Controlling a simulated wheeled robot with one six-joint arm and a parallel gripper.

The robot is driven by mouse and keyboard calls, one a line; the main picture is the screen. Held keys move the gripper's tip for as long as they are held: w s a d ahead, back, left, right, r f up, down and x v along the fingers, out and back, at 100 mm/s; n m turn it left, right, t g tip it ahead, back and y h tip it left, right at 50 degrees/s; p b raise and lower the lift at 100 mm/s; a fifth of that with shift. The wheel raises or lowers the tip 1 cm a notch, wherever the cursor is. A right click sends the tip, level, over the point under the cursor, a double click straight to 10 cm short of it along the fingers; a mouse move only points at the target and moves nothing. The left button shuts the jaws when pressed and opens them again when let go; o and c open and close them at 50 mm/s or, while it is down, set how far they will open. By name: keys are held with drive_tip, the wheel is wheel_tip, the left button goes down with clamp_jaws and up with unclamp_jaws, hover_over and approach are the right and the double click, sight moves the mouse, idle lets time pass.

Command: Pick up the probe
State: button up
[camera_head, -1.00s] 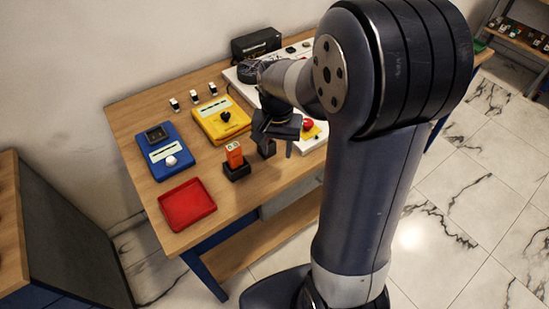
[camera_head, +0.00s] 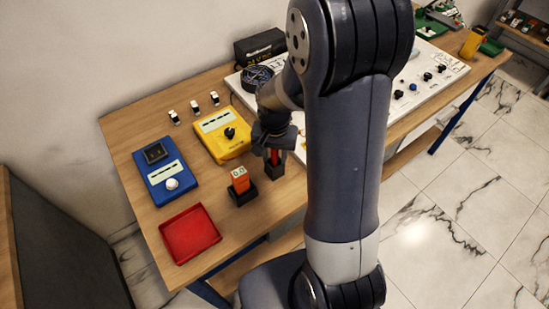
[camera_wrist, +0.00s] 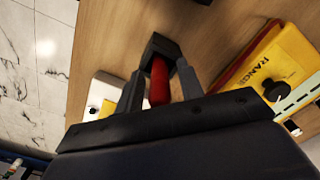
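The red probe (camera_head: 275,156) stands upright in a small black holder (camera_head: 274,171) near the front of the wooden table. My gripper (camera_head: 271,148) is right above the holder, at the probe's upper part. In the wrist view, the probe (camera_wrist: 159,82) lies between the two fingers of my gripper (camera_wrist: 158,74), with a narrow gap on each side. The fingers are open. The holder (camera_wrist: 160,47) surrounds the probe's far end. The probe's near end is hidden behind my gripper body.
An orange meter (camera_head: 239,178) in a black stand is just left of the holder. A yellow device (camera_head: 222,137), a blue device (camera_head: 166,172) and a red tray (camera_head: 190,236) lie further left. A white panel (camera_head: 435,75) with knobs extends right.

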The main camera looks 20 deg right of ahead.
clamp_jaws()
drive_tip(key=shift+r, duration=0.1)
